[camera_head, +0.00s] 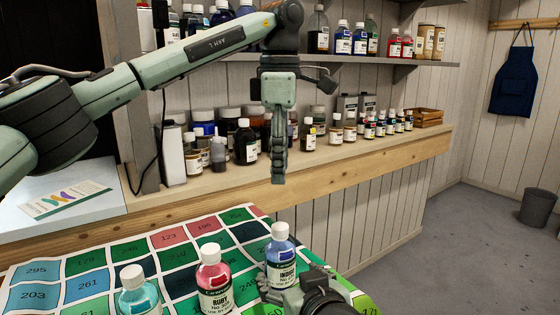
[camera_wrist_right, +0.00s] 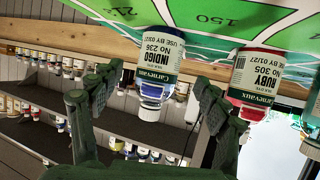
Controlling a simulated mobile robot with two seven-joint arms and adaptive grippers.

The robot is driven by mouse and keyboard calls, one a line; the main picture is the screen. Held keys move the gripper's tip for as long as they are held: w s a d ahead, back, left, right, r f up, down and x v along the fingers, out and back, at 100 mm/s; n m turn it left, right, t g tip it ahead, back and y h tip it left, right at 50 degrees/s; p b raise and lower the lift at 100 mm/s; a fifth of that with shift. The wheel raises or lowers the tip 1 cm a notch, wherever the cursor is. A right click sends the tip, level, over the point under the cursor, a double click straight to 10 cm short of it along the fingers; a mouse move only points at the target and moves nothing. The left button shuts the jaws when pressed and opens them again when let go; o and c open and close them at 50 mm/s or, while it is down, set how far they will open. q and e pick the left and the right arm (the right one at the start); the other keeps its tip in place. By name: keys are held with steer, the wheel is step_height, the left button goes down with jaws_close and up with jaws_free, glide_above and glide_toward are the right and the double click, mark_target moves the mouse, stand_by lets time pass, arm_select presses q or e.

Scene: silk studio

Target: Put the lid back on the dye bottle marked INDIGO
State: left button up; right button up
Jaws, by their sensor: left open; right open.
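The INDIGO bottle (camera_head: 281,256) stands upright on the patterned cloth at the front, with blue dye and a white label. My right gripper (camera_head: 290,282) is open and low beside the bottle. In the right wrist view, the INDIGO bottle (camera_wrist_right: 158,48) appears upside down between the open fingers of my right gripper (camera_wrist_right: 157,76). My left gripper (camera_head: 279,165) is open and empty, hanging fingers down above and behind the bottle. I see no separate loose lid.
The RUBY bottle (camera_head: 213,285) stands just left of INDIGO, and a teal bottle (camera_head: 138,297) stands farther left. A wooden bench (camera_head: 335,172) crowded with bottles runs behind the cloth (camera_head: 150,260). Above it is a shelf (camera_head: 400,62) of dyes.

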steer(key=shift+v, duration=2.25)
